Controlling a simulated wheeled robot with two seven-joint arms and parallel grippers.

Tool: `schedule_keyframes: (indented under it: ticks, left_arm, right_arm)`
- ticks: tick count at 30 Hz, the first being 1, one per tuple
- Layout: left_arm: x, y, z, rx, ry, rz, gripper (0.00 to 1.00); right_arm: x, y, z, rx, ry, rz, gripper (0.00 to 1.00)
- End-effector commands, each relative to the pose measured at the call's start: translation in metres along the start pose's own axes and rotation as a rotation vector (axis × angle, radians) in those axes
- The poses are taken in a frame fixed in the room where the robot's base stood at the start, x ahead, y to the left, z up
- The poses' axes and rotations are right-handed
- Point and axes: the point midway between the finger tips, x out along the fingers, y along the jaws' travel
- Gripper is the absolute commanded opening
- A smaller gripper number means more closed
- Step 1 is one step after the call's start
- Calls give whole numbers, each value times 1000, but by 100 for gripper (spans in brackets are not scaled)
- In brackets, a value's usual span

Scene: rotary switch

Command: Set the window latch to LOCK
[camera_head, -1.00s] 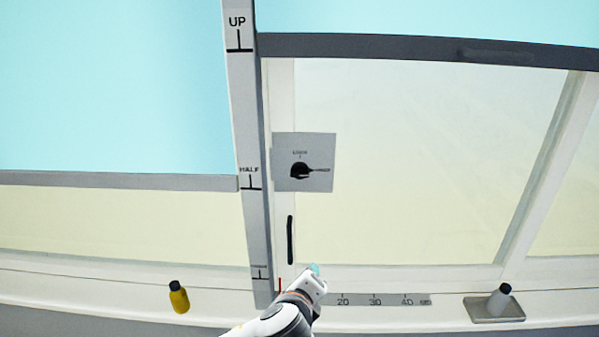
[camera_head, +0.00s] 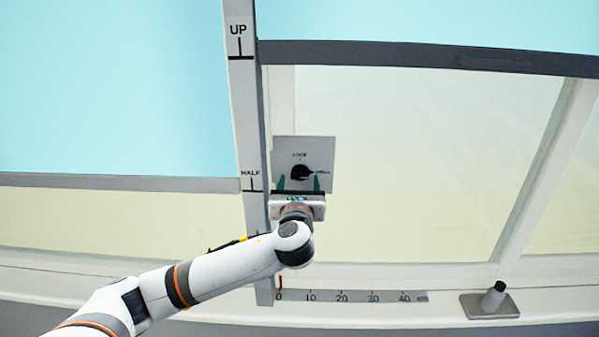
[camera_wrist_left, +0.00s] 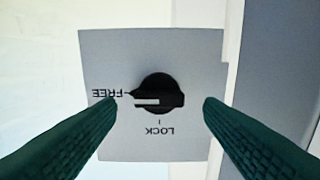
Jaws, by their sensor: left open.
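The window latch is a black rotary knob (camera_head: 300,172) on a grey square plate (camera_head: 318,150) mounted on the window frame. The LOCK mark is above the knob and the FREE mark is at its right in the head view. The knob's pointer is turned toward FREE. In the left wrist view the knob (camera_wrist_left: 158,93) appears upside down, with FREE at left and LOCK below. My left gripper (camera_head: 299,184) is open, its green fingers at the plate's lower part. In the wrist view its fingertips (camera_wrist_left: 160,103) are on either side of the knob, apart from it. My right gripper is not in view.
A vertical grey rail (camera_head: 250,120) marked UP and HALF stands just left of the plate. A centimetre scale (camera_head: 350,296) runs along the sill.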

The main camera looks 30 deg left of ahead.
Motion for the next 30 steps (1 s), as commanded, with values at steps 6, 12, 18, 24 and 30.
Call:
schedule_keyframes:
  ticks: [6, 12, 18, 24, 30]
  left_arm:
    - [24, 1, -1, -1, 0, 0, 62]
    - [29, 0, 0, -2, 0, 1, 62]
    - [28, 1, 0, -2, 0, 1, 55]
    - [28, 0, 0, -2, 0, 1, 23]
    - [28, 0, 0, -10, -1, 1, 17]
  right_arm:
    - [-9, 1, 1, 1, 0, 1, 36]
    - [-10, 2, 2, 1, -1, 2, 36]
    - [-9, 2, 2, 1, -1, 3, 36]
    - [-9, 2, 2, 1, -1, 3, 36]
    - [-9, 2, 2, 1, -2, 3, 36]
